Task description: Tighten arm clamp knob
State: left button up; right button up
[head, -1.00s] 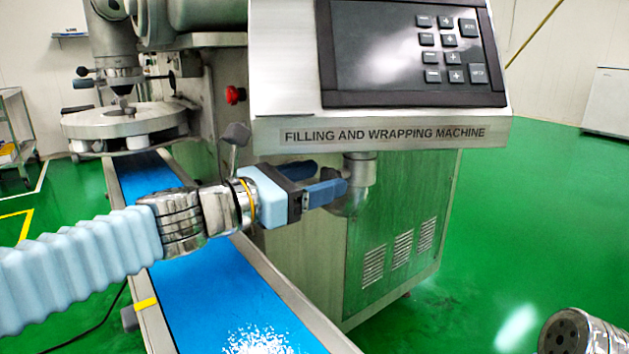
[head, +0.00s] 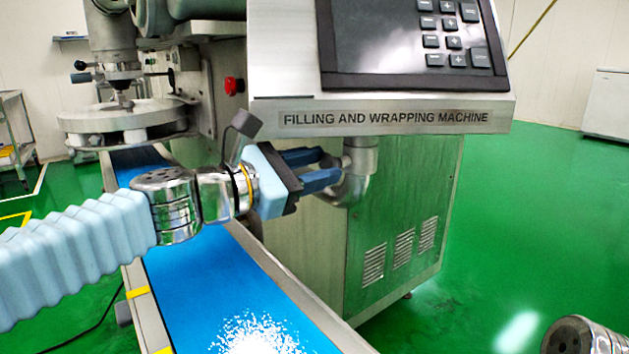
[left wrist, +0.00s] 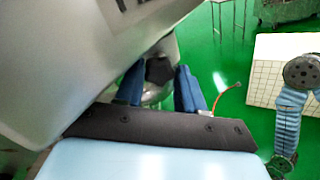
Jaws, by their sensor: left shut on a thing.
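The clamp knob, a small dark many-sided knob (left wrist: 159,70), shows in the left wrist view between the two blue fingers of my left gripper (left wrist: 160,82). It sits at the metal support arm (head: 361,178) under the control panel. In the head view my left gripper (head: 331,166) reaches in from the left, tilted, with its fingertips at the bend of this support arm. The fingers are shut on the knob, which they mostly hide in the head view. My right gripper is not in view.
The control panel (head: 395,119) overhangs close above my left gripper. A blue conveyor belt (head: 210,270) runs below my left arm. A red button (head: 233,86) is on the machine. Green floor is free at the right.

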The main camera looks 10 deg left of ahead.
pick_arm(q)
jog(key=o, duration=1)
jog(key=shift+o, duration=0.2)
jog(key=shift+s+a, duration=0.1)
jog(key=p+v, duration=0.1)
jog(key=v, duration=1.2)
jog(key=shift+s+a, duration=0.2)
jog(key=shift+s, duration=0.05)
